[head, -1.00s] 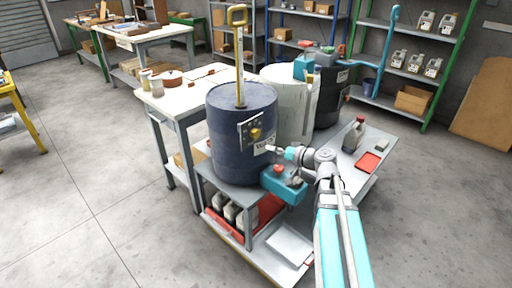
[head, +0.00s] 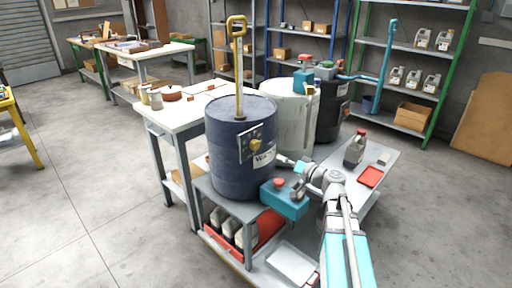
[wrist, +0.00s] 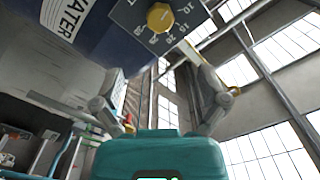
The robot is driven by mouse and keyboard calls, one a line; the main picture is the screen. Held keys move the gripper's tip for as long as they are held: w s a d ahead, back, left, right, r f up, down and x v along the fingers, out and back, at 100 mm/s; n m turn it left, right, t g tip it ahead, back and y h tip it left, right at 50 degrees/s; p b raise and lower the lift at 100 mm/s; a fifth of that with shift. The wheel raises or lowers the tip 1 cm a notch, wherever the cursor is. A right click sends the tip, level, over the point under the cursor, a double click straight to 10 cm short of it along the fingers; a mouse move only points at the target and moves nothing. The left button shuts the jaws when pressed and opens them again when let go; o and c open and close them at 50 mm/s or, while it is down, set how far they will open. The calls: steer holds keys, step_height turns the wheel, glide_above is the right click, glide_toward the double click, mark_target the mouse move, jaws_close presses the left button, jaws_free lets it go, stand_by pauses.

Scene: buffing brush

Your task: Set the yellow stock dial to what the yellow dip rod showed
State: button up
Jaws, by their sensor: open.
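The yellow stock dial (head: 256,145) is a round knob on a dark plate on the side of the blue drum (head: 228,172). In the wrist view the yellow knob (wrist: 160,17) is near the top, with white numbers around it, including 10, 20 and 30; which one it points at is not clear. The yellow dip rod (head: 238,32) stands upright in the drum's top, its handle above; its markings are too small to read. My gripper (wrist: 160,75) is open and empty, its two fingers spread below the dial in the picture. In the head view it is right of the dial.
A teal box with a red knob (head: 285,200) sits at the bench's near corner. A white drum (head: 291,115) and a dark drum (head: 330,120) stand behind. A grey bottle (head: 355,148) and red tray (head: 370,177) are on the right.

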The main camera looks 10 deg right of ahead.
mark_target(257, 146)
steer(key=x, duration=1.3)
steer(key=shift+w+a, duration=0.2)
steer(key=shift+w, duration=0.05)
steer(key=c, duration=1.1)
steer(key=shift+c, duration=0.2)
steer(key=shift+m, duration=0.5)
steer(key=m, duration=0.3)
steer(key=shift+m, duration=2)
steer(key=o, duration=1.1)
